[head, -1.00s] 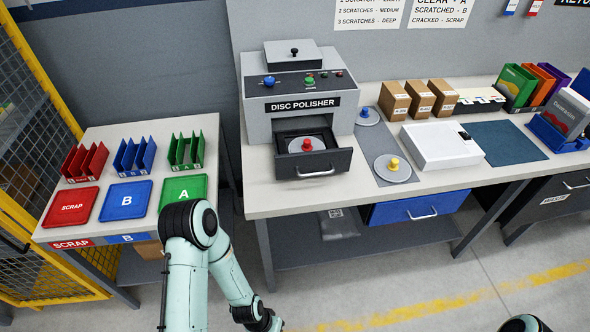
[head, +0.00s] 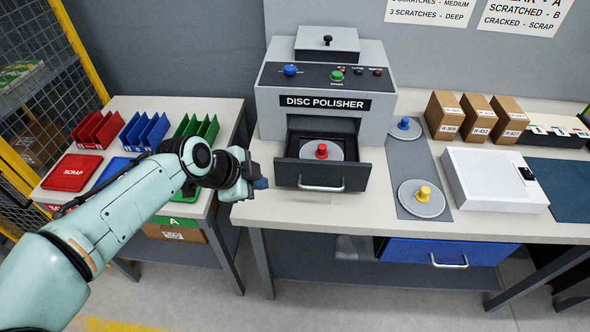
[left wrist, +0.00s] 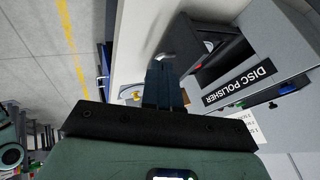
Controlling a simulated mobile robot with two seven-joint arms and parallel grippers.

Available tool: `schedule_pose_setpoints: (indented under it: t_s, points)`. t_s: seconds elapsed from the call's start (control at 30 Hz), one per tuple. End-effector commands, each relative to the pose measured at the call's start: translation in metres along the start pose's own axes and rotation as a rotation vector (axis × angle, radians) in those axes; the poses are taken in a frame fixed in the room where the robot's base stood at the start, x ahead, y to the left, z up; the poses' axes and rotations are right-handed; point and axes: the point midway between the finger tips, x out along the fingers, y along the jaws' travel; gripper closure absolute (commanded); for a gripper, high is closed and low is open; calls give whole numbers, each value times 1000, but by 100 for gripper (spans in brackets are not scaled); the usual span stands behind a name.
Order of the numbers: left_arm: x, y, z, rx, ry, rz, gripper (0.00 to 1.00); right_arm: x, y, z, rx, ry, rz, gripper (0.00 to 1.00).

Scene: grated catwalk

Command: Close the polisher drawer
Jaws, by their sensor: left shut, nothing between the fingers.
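The grey disc polisher (head: 325,104) stands on the workbench in the head view. Its dark drawer (head: 300,177) is pulled out at the front, with a silver handle (head: 321,187). A disc with a red knob (head: 321,151) lies in the drawer. My left gripper (head: 262,184) is shut and empty, just left of the drawer front and apart from it. In the left wrist view the shut fingers (left wrist: 165,83) point toward the drawer's handle (left wrist: 165,57), and the polisher's label (left wrist: 238,85) shows at right. My right gripper is not in view.
Right of the polisher, a grey mat (head: 408,165) holds discs with blue and yellow knobs. A white box (head: 494,181) and several cardboard boxes (head: 478,117) stand further right. A blue drawer (head: 426,252) sits under the bench. Sorting trays (head: 72,172) and racks are at left.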

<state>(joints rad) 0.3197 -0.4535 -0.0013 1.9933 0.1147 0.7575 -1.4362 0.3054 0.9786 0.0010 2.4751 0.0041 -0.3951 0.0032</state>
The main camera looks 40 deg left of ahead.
Motion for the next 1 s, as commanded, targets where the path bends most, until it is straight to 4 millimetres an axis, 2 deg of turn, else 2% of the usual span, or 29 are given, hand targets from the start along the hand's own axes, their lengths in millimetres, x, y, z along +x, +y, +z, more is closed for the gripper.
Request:
schedule_pose_setpoints:
  t_s: [0.17, 0.57, 0.8, 1.0]
  points:
    - [16, 1, 1, 6, -1, 4, 100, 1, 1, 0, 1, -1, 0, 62]
    - [99, 1, 1, 3, -1, 5, 100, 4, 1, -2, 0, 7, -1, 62]
    - [113, -29, 0, 4, 0, -1, 100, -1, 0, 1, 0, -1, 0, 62]
    - [117, -36, 0, 4, 1, -1, 100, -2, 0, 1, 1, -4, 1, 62]
